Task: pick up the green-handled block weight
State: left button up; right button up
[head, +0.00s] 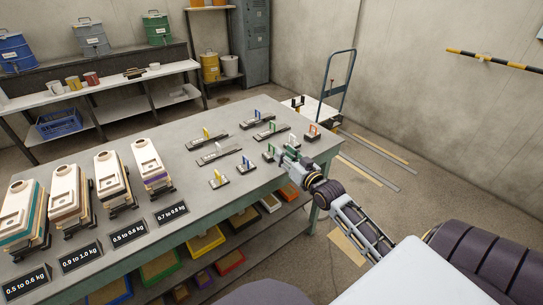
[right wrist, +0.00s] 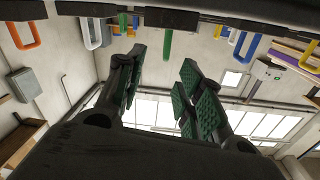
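Block weights with coloured handles stand in a group on the grey table (head: 182,165). My left gripper is not in view.
Orange (head: 312,130), blue (head: 241,163) and yellow-handled (head: 217,178) weights stand close around. Several scales (head: 150,165) with weight-range signs (head: 172,213) fill the table's left part. Coloured bins (head: 205,243) sit on the shelf below. A hand trolley (head: 325,108) stands behind.

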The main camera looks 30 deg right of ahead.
aim_at(273, 146)
jog(key=shift+w, duration=1.05)
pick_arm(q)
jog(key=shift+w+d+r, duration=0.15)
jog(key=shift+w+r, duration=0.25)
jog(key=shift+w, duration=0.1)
pick_arm(e)
jog(key=shift+w, duration=0.1)
jog(key=shift+w, duration=0.1)
jog(key=shift+w+a, duration=0.15)
jog(key=shift+w, duration=0.25)
jog(key=shift+w+a+f+b, duration=0.1)
jog(key=shift+w+b, duration=0.1)
jog(key=shift+w, duration=0.4)
jog(key=shift+w+a+f+b, duration=0.1)
jog(key=shift+w+b, duration=0.1)
jog(key=shift+w, duration=1.25)
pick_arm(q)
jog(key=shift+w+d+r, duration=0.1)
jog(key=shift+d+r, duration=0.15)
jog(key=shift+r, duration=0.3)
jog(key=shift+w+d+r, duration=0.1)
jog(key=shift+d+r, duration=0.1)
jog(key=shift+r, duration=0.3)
